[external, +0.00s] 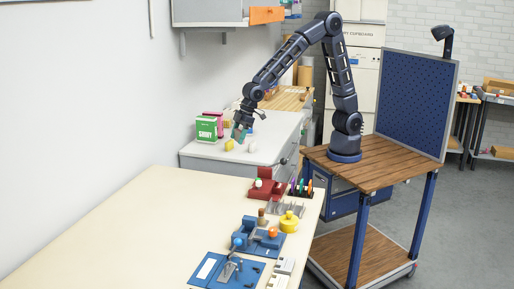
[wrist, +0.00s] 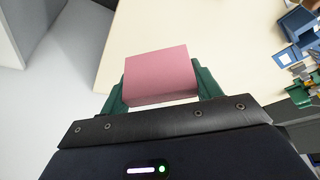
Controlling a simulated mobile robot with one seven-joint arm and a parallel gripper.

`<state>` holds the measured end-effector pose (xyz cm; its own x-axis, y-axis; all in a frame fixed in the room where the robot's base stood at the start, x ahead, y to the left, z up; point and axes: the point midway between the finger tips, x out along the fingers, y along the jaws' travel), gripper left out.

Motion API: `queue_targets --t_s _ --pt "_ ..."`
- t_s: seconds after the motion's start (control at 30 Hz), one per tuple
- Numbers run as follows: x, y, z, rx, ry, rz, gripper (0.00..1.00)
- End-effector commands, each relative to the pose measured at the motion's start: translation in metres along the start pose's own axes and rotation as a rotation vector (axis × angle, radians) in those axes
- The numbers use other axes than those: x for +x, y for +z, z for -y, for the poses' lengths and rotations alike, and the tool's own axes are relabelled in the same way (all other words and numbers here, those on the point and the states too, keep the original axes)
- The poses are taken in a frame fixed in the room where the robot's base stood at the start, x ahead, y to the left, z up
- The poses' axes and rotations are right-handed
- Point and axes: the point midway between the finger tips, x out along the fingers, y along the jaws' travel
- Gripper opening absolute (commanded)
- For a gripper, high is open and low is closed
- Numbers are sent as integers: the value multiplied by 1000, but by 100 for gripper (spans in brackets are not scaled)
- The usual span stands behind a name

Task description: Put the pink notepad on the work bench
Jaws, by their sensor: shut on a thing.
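The pink notepad (wrist: 160,76) is a thick pink block, held between the green fingers of my gripper (wrist: 160,92) in the wrist view. In the external view my gripper (external: 239,133) hangs fingers-down near the pale grey counter (external: 268,132); the held notepad is hard to make out there. The long cream-topped bench (external: 130,225), which looks like the work bench, fills the front left. Its cream top also shows in the wrist view (wrist: 225,28), beyond and to the right of the notepad.
A green box (external: 207,129) and small yellow items (external: 229,145) stand on the counter. Red and blue fixtures, a yellow pot (external: 290,222) and pens (external: 300,188) line the cream bench's right side. Its left and middle are clear.

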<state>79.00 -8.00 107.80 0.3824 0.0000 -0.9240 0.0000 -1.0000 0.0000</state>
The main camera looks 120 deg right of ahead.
Motion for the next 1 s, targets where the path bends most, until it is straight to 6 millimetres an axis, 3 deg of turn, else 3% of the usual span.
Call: queue_targets --t_s 0.07,0.23,0.47,0.73,1.0 --pt "-12 -6 -3 5 2 -2 37" --pt "-7 -9 -38 60 23 0 37" --pt "-5 -13 -103 160 62 1 37" --pt "-8 -6 -217 335 129 2 37" --pt "-20 20 -333 511 199 2 37"
